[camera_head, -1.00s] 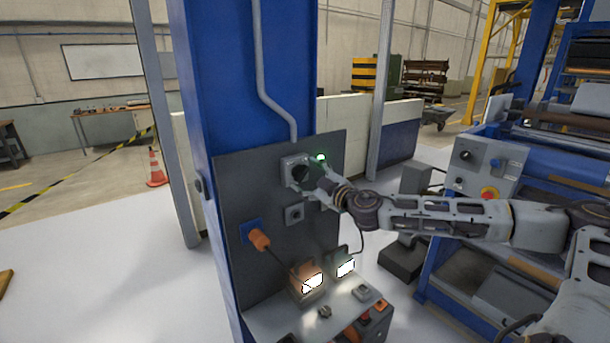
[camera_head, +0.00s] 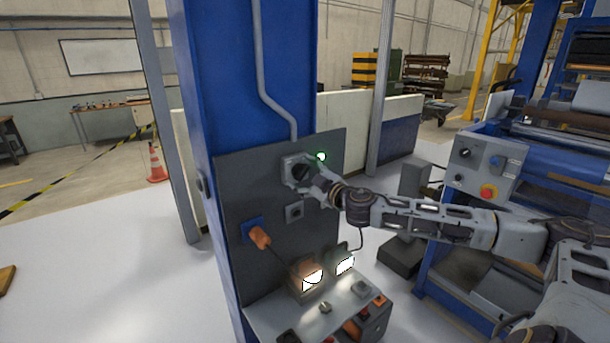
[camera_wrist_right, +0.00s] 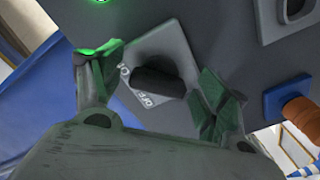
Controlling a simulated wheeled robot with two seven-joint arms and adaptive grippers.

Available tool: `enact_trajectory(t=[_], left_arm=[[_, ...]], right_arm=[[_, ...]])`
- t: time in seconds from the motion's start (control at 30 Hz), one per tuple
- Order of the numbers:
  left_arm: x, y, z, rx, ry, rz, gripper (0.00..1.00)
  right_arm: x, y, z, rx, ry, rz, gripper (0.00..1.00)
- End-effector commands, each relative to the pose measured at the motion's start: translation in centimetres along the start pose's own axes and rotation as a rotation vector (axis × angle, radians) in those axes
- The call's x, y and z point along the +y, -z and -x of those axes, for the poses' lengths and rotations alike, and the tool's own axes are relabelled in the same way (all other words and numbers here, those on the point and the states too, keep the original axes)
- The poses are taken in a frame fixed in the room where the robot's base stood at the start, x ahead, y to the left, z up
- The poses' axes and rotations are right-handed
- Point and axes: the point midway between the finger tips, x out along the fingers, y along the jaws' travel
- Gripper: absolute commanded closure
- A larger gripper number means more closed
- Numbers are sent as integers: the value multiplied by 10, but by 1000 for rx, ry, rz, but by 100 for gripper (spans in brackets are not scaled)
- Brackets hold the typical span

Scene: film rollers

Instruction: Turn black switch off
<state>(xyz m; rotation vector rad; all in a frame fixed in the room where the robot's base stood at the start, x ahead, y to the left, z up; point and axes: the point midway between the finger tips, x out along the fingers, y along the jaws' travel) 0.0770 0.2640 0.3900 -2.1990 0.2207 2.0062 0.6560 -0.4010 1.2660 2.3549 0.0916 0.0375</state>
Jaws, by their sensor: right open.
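The black switch (camera_head: 301,173) is a rotary knob on a grey square plate, high on the dark panel (camera_head: 262,200) of the blue column. In the right wrist view the black knob (camera_wrist_right: 160,80) lies between the two fingers, with "OFF" lettering on its plate below left. My right gripper (camera_head: 308,176) is at the switch and partly covers it in the head view. In the wrist view the right gripper (camera_wrist_right: 162,82) is open, one finger on each side of the knob. Whether the fingers touch it I cannot tell. My left gripper is not in view.
A green lamp (camera_head: 321,156) glows right of the switch. A smaller grey switch (camera_head: 294,212) and an orange-handled plug (camera_head: 259,238) sit below. Two lit lamps (camera_head: 312,281) stand above a control box. A blue machine with a red button (camera_head: 488,192) stands to the right.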

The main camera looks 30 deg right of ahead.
Motion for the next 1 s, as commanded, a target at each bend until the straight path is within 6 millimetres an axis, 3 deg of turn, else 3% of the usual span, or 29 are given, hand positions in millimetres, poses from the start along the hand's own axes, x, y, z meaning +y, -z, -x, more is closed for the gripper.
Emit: enact_trajectory(t=[0.17,0.5,1.0], left_arm=[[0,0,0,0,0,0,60],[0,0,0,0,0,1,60],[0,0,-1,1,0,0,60]], right_arm=[[0,0,0,0,0,0,26],[0,0,0,0,0,0,70],[0,-1,0,0,2,72,70]])
